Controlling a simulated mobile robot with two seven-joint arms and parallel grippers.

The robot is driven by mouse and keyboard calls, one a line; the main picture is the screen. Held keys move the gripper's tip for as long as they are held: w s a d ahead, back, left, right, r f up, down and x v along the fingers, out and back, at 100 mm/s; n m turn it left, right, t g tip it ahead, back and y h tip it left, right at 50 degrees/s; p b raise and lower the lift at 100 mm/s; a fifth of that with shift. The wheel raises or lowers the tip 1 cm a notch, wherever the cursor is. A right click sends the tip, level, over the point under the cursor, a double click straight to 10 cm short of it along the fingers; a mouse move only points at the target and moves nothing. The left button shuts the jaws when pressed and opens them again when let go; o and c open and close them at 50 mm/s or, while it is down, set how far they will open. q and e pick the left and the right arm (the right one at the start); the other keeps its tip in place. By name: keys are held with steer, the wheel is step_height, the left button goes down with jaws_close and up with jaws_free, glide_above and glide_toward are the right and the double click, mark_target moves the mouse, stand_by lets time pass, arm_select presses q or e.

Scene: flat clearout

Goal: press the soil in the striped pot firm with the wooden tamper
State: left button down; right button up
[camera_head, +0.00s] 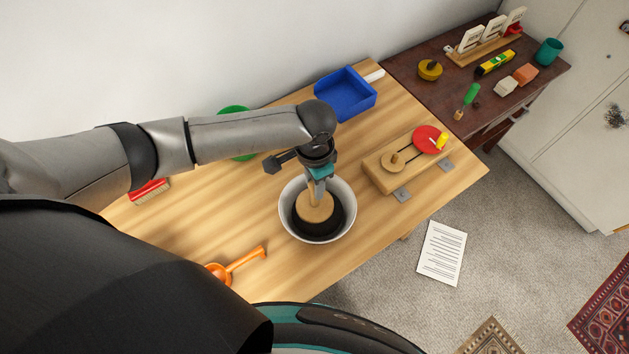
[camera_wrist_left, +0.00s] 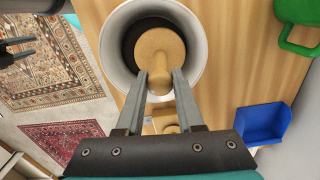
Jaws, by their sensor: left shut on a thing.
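The wooden tamper (camera_head: 315,207) has a round, pale disc and a short handle. My left gripper (camera_head: 317,184) is shut on its handle, seen close up in the left wrist view (camera_wrist_left: 160,82). The pot (camera_head: 348,228) is a white-grey round vessel standing on the wooden table; I see no stripes from above. Dark soil (camera_head: 334,218) fills its bottom. The tamper's disc is inside the rim, over the soil; I cannot tell whether it touches. My right gripper (camera_wrist_left: 18,50) shows at the left wrist view's edge, fingers apart, away from the pot.
A wooden block with a red disc (camera_head: 428,139) stands right of the pot. A blue scoop-like tray (camera_head: 345,92) and a green item (camera_head: 234,111) lie behind. An orange scoop (camera_head: 238,265) and a red brush (camera_head: 150,191) lie left. A dark side table (camera_head: 440,45) stands beyond.

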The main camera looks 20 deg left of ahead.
arm_select(q)
steer(key=shift+f, duration=0.4)
steer(key=shift+s+f, duration=0.1)
steer(key=shift+f, duration=0.05)
stand_by(2.1)
